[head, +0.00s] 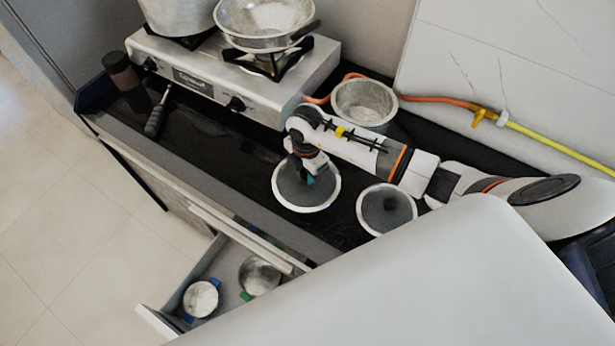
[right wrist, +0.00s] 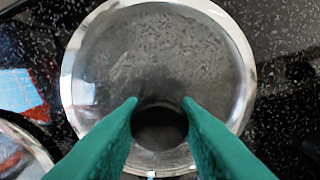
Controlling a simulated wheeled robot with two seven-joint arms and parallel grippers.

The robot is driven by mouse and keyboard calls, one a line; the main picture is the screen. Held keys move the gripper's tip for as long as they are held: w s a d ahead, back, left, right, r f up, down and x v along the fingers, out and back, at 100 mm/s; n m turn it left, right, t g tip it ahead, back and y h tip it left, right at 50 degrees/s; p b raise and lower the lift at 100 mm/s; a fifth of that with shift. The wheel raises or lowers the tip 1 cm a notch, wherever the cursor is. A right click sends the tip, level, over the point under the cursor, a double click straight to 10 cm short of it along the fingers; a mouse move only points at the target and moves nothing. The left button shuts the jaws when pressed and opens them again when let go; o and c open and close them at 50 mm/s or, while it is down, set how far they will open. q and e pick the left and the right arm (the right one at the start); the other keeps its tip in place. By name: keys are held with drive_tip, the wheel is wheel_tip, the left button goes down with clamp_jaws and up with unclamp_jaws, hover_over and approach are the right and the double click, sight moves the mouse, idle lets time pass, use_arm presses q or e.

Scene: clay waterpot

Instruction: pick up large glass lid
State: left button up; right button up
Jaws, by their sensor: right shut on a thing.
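The large glass lid (head: 292,199) lies on the black counter in front of the stove, a grey glass disc with a bright metal rim. It fills the middle of the right wrist view (right wrist: 160,50), with its dark round knob between the fingers. My right gripper (head: 309,180) is over the lid, and its green fingers (right wrist: 160,105) are shut on the knob. The lid looks flat on or very close to the counter; I cannot tell if there is a gap. My left gripper is not in view.
A smaller glass lid (head: 386,210) lies just right of the large one. A metal pot (head: 364,103) stands behind my right arm. The stove (head: 232,80) holds a pot and a pan (head: 264,22). An open drawer (head: 231,272) with pots juts out below the counter.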

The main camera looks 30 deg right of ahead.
drive_tip(key=shift+s+f, duration=0.2)
drive_tip(key=shift+f, duration=0.05)
clamp_jaws()
drive_tip(key=r+b, duration=0.1)
drive_tip(key=r, duration=0.8)
drive_tip(key=shift+w+d+r+b, duration=0.15)
drive_tip(key=shift+w+b, duration=0.05)
drive_tip(key=shift+b, duration=0.2)
drive_tip(key=shift+s+r, duration=0.1)
drive_tip(key=shift+r, duration=0.4)
drive_tip(key=shift+f, duration=0.1)
